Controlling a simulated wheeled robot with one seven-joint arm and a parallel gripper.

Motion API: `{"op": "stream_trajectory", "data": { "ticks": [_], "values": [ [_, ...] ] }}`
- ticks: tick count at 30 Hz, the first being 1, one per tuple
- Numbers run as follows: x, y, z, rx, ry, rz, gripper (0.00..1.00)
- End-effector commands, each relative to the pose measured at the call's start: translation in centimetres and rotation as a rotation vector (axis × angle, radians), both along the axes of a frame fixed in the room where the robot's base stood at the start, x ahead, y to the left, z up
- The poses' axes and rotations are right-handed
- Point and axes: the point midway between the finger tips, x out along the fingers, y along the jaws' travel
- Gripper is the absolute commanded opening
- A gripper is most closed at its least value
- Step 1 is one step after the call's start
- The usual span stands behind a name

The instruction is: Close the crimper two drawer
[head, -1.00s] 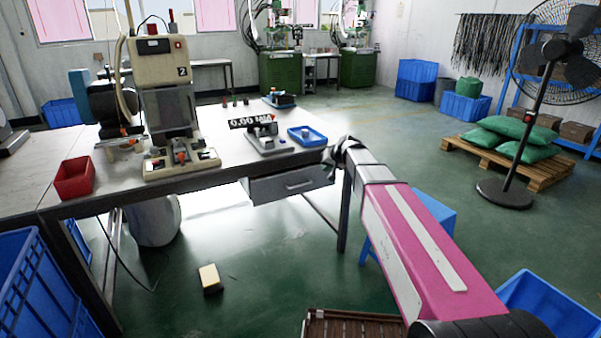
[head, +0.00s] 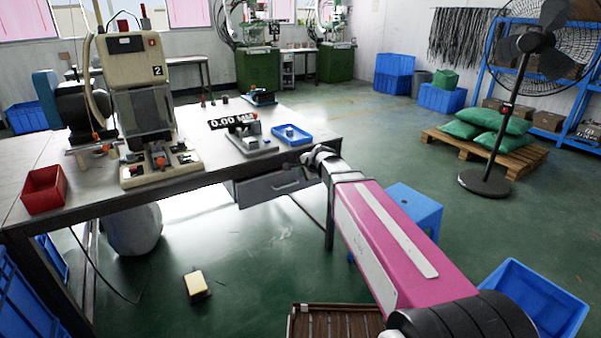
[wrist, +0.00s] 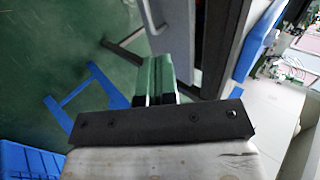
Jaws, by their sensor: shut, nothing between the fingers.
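The crimper two machine (head: 140,100), a beige unit marked 2, stands on the workbench at left in the head view. A grey drawer (head: 262,190) with a bar handle hangs under the bench's front edge. It appears to stick out somewhat, but how far is unclear. My gripper (head: 312,156) is at the drawer's right end, near the bench's right corner. In the wrist view my gripper's fingers (wrist: 156,80) are together and empty. The drawer handle (wrist: 150,15) shows beyond them at the top. Whether the fingers touch the drawer cannot be told.
The workbench (head: 200,190) also holds a red bin (head: 45,188), a 0.00 display (head: 234,121) and a blue tray (head: 292,134). A blue stool (head: 415,207) stands close beside my arm. A blue crate (head: 535,305) is at lower right. The floor before the bench is mostly open.

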Motion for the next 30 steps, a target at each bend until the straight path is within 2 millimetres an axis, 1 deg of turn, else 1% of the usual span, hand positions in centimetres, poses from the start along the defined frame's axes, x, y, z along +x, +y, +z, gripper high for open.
{"op": "stream_trajectory", "data": {
  "ticks": [1, 8, 15, 18, 21, 25, 30],
  "values": [
    [0.6, 0.4, -0.5, -0.001, 0.001, 0.001, 0.0],
    [3.1, 2.0, -3.2, -0.002, 0.001, 0.002, 0.0],
    [5.8, 3.8, -6.2, -0.001, 0.0, 0.002, 0.0],
    [7.3, 4.8, -5.9, -0.001, -0.002, 0.003, 0.0],
    [8.2, 5.4, -5.9, -0.001, -0.001, 0.003, 0.0],
    [8.6, 5.8, -5.8, -0.001, 0.0, 0.002, 0.0],
    [8.5, 5.7, -5.8, -0.001, 0.0, 0.002, 0.0]
  ]
}}
